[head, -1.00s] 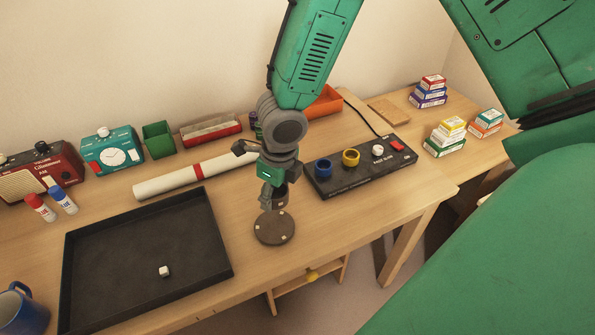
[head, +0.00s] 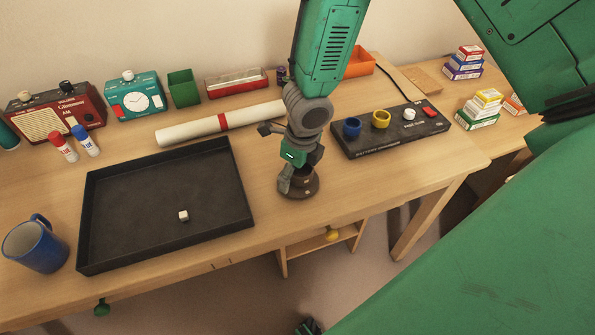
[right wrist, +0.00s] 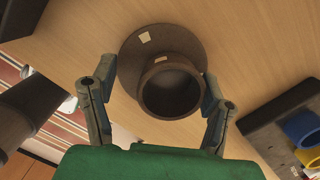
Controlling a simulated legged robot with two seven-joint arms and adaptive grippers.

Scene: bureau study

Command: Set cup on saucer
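The dark brown cup (head: 304,181) stands upright on the round dark saucer (head: 299,194) near the table's front edge. In the right wrist view I look into the open mouth of the cup (right wrist: 172,94), and the saucer (right wrist: 133,52) shows beyond it, its near part hidden. My right gripper (head: 298,178) is low around the cup. In the right wrist view its two fingers (right wrist: 160,92) stand wide on both sides, with a clear gap on the left; contact on the right is hard to tell. My left gripper is not in view.
A black tray (head: 110,212) with a small white cube lies left, and a blue mug (head: 36,246) beside it. A white roll (head: 190,130) lies behind. A black control panel (head: 385,142) with knobs is close on the right.

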